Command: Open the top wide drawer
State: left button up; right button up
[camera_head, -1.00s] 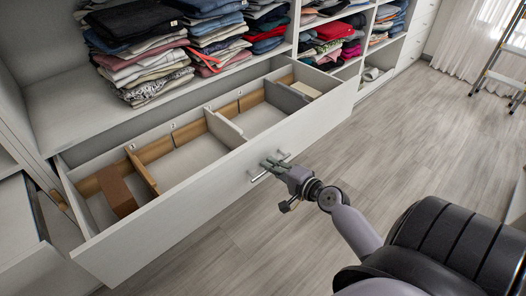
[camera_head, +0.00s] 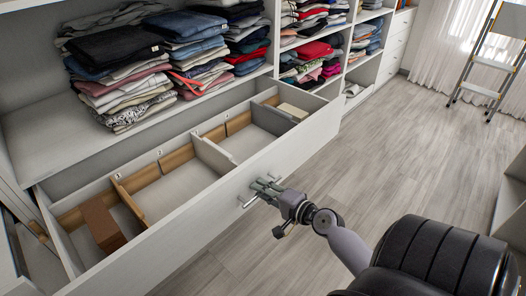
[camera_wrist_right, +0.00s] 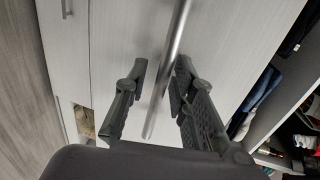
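The top wide drawer (camera_head: 195,232) is pulled well out, and its divided inside shows. Its bar handle (camera_head: 249,201) is on the front panel. My right gripper (camera_head: 265,189) is at this handle, in front of the drawer. In the right wrist view the handle (camera_wrist_right: 165,85) runs between the two fingers of my right gripper (camera_wrist_right: 160,65). The fingers stand apart, with a visible gap between the left finger and the bar. My left gripper is not in view.
Wooden and grey dividers (camera_head: 213,155) split the drawer, with a brown block (camera_head: 103,226) at its left. Folded clothes (camera_head: 118,75) are stacked on the shelf above. A ladder (camera_head: 487,55) stands at the far right. The floor (camera_head: 420,150) right of the drawer is clear.

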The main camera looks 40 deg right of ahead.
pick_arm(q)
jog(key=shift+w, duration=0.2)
pick_arm(e)
jog(key=shift+o, duration=0.4)
jog(key=v, duration=1.2)
